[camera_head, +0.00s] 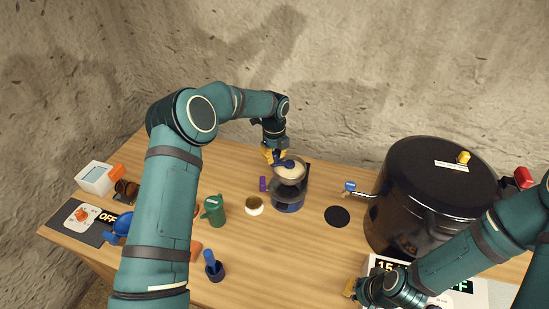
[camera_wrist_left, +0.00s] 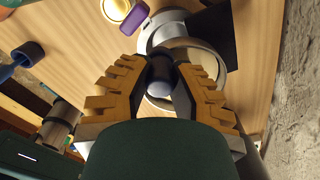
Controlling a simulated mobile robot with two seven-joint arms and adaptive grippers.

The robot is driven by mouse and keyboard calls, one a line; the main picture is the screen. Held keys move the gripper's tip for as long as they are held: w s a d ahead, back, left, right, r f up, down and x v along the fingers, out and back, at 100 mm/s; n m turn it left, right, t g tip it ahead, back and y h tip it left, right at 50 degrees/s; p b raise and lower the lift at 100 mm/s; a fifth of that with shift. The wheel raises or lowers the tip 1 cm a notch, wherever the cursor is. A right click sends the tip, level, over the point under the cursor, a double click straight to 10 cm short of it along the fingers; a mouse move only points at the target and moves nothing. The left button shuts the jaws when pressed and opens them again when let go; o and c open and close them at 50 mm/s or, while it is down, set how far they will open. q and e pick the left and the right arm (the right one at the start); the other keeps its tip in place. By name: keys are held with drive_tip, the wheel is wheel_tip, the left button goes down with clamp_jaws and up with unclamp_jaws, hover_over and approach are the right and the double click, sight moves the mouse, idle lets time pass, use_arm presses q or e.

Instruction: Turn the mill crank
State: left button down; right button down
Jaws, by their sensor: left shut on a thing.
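The mill (camera_head: 287,197) stands toward the back middle of the table, with a metal bowl-like hopper (camera_head: 291,172) on top. My left gripper (camera_head: 273,157) is at the hopper's left rim. In the left wrist view, its yellow fingers (camera_wrist_left: 160,78) are shut on the dark blue crank knob (camera_wrist_left: 160,70), over the mill's round metal rim (camera_wrist_left: 190,50). The crank (camera_head: 285,163) shows as a blue piece over the hopper; the fingers hide part of it. My right gripper (camera_head: 350,287) is low at the front right, beside the white panel; its finger opening is not clear.
A large black canner (camera_head: 430,200) stands right of the mill, with a black disc (camera_head: 337,216) between them. A green mug (camera_head: 214,210), a small white-topped jar (camera_head: 254,206) and a purple block (camera_head: 263,184) are left of the mill. A blue-handled item (camera_head: 213,265) stands in front.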

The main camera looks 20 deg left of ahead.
use_arm(q)
drive_tip(key=w+m, duration=0.1)
drive_tip(key=m, duration=0.1)
drive_tip(key=w+m, duration=0.1)
drive_tip(key=m, duration=0.2)
drive_tip(key=shift+w, duration=0.2)
drive_tip(key=shift+w+d+m, duration=0.15)
drive_tip(key=shift+w+m, duration=0.15)
drive_tip(key=shift+m, duration=0.45)
drive_tip(key=shift+w+d+m, duration=0.15)
drive_tip(key=shift+w+m, duration=0.1)
drive_tip(key=shift+m, duration=0.5)
drive_tip(key=c, duration=0.8)
unclamp_jaws()
drive_tip(key=shift+w, duration=0.1)
drive_tip(key=shift+o, duration=0.2)
wheel_tip(320, 180, up, 12)
